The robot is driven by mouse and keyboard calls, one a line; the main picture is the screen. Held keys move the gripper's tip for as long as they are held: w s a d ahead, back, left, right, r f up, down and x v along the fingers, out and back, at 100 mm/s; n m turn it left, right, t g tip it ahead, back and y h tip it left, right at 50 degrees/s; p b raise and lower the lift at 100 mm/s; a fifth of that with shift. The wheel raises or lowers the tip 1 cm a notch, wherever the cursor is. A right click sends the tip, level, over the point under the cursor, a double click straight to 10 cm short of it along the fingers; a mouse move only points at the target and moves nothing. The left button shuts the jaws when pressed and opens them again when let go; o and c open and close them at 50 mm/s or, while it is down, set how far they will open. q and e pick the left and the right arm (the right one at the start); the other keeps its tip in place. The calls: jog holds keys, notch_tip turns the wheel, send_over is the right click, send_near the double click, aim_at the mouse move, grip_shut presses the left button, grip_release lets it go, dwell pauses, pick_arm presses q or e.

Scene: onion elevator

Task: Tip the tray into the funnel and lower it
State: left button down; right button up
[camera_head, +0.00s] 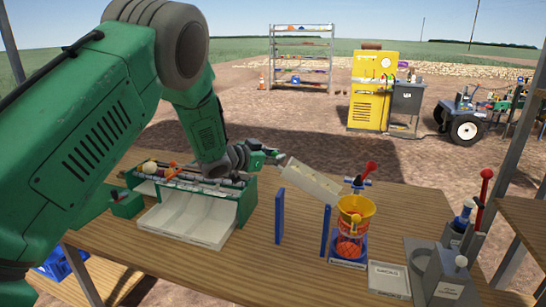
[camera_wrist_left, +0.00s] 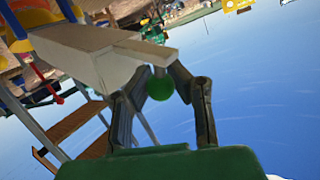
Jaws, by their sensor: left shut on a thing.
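A long cream tray (camera_head: 312,181) is held tilted in the air, its lower right end by the rim of the yellow funnel (camera_head: 357,206). My left gripper (camera_head: 275,156) is shut on the tray's upper end. The left wrist view shows the tray (camera_wrist_left: 90,58) reaching away from the gripper (camera_wrist_left: 160,76), with a green ball-shaped part (camera_wrist_left: 160,87) between the fingers. The funnel sits on a stand with orange mesh below it. The tray's contents cannot be made out. My right gripper is not in view.
A green sorter (camera_head: 246,202) with white bins (camera_head: 190,222) stands at left on the wooden table. Blue uprights (camera_head: 280,216) stand beside the funnel. A red-knobbed lever (camera_head: 370,170) is behind it. A flat grey tray (camera_head: 389,279) and grey machine (camera_head: 447,277) are at right.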

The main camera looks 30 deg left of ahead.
pick_arm(q)
jog(key=shift+w+d+r+m+p, duration=0.1)
jog(key=shift+d+r+m+p, duration=0.2)
jog(key=shift+d+r+p, duration=0.3)
jog(key=shift+r, duration=0.15)
jog(key=c, duration=1.6)
grip_release()
jog(key=shift+a, duration=0.1)
jog(key=shift+s, duration=0.2)
jog(key=v, duration=1.1)
jog(key=shift+s+a+r, duration=0.1)
jog(key=shift+s+r, duration=0.2)
jog(key=shift+r, duration=0.05)
